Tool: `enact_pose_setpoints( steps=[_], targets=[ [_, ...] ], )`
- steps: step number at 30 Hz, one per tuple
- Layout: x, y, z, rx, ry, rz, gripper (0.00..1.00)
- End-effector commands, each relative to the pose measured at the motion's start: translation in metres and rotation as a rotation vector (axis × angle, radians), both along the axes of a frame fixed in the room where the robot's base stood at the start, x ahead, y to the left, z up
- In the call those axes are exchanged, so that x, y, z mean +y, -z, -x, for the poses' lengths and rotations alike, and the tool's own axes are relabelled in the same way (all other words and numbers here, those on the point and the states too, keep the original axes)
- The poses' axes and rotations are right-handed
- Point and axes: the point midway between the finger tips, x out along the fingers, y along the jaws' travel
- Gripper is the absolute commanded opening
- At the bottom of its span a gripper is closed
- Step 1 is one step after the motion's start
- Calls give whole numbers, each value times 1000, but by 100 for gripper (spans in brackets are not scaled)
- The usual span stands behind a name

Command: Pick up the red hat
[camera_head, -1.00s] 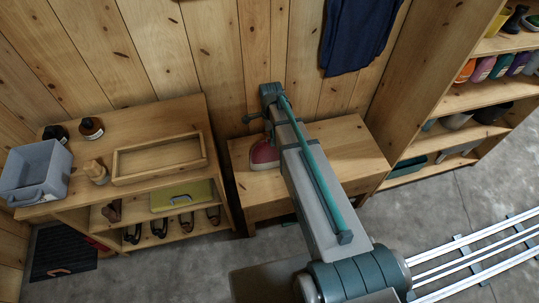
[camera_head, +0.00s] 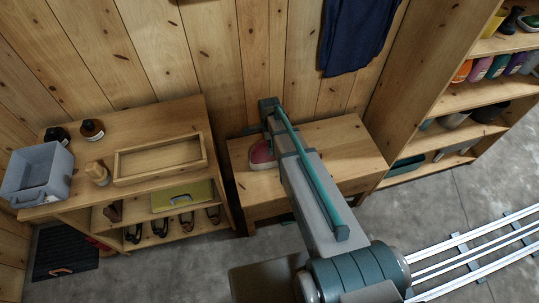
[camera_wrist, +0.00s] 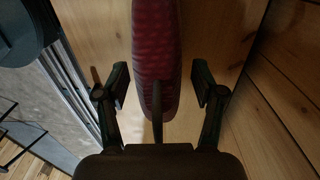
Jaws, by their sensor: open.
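The red hat (camera_head: 261,155) rests on the low wooden bench (camera_head: 350,145) by the plank wall, partly hidden by my arm in the head view. In the wrist view the red hat (camera_wrist: 157,50) runs down the middle of the picture, with a dark, narrow edge at its lower end. My gripper (camera_wrist: 161,88) is open, with one finger on each side of the hat's lower part. Gaps show between both fingers and the hat. In the head view the fingers are hidden behind my arm.
A wooden shelf unit (camera_head: 225,205) at left carries a grey bin (camera_head: 38,172), bottles and an empty wooden tray (camera_head: 160,178). Dark blue cloth (camera_head: 352,35) hangs on the wall above the bench. A tall shelf (camera_head: 430,110) stands at right.

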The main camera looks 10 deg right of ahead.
Motion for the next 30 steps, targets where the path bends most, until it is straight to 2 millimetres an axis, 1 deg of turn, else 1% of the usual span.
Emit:
enact_pose_setpoints(
  steps=[1, 2, 3, 5, 6, 13, 14, 25, 30],
  targets=[
    [0, 0, 0, 0, 0, 0, 68],
    [0, 0, 0, 0, 0, 0, 63],
    [0, 0, 0, 0, 0, 0, 57],
    [0, 0, 0, 0, 0, 0, 47],
    [0, 0, 0, 0, 0, 0, 40],
    [0, 0, 0, 0, 0, 0, 2],
    [0, 0, 0, 0, 0, 0, 0],
    [0, -1, 0, 0, 0, 0, 0],
    [0, -6, 0, 0, 0, 0, 0]
  ],
)
